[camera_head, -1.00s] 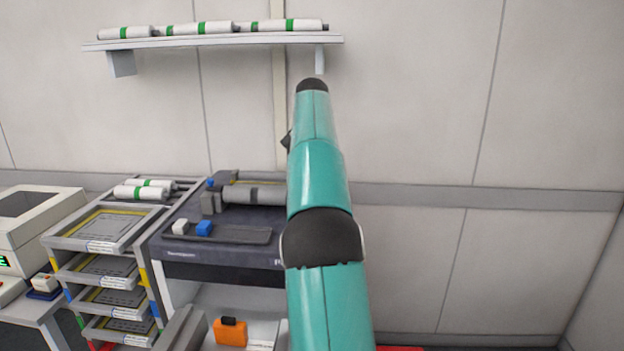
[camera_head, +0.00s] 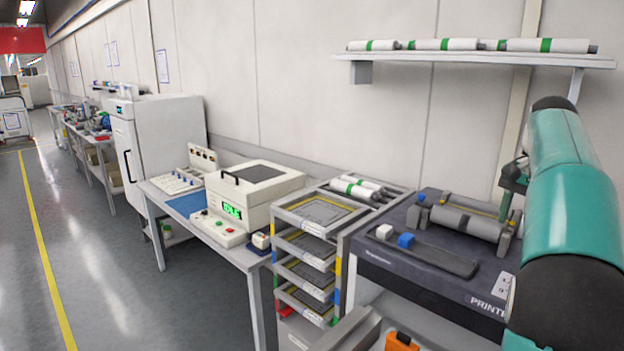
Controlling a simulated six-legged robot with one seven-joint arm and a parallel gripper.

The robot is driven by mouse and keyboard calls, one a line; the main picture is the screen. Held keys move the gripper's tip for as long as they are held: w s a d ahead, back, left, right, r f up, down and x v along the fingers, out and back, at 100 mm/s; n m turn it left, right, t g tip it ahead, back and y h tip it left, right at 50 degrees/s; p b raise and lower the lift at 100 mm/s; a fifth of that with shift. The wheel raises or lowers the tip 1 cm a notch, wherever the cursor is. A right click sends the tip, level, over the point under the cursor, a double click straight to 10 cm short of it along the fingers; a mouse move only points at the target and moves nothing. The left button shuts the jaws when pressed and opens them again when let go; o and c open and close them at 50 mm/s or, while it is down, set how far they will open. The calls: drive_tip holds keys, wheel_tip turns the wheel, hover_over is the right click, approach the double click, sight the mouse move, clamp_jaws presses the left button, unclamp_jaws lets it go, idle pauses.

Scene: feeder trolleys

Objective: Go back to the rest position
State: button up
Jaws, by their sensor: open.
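My teal arm (camera_head: 568,190) rises along the right edge of the view, with a black joint low down and a black cap on top. A dark green part that looks like my gripper (camera_head: 512,190) shows just left of the arm, in front of or above the printer's right side. Most of it is hidden behind the arm. I see nothing held in it. The jaws are open.
A dark printer (camera_head: 415,270) with grey rollers stands below the arm. Left of it are a tray rack (camera_head: 318,218), a white box machine (camera_head: 255,190) on a table and a white cabinet (camera_head: 160,140). A wall shelf (camera_head: 480,58) holds rollers. Floor at left is clear.

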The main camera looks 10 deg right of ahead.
drive_tip(key=s+a+f+n+t, duration=0.1)
drive_tip(key=s+a+n, duration=0.2)
drive_tip(key=a, duration=0.7)
drive_tip(key=s+a+f+n+t, duration=0.1)
drive_tip(key=s+a+n, duration=0.25)
drive_tip(key=a, duration=0.75)
drive_tip(key=s+a+f+n+t, duration=0.2)
drive_tip(key=s+a+f+n, duration=0.4)
drive_tip(key=s+a+f, duration=0.7)
drive_tip(key=shift+s+a+t, duration=0.3)
drive_tip(key=shift+a, duration=0.35)
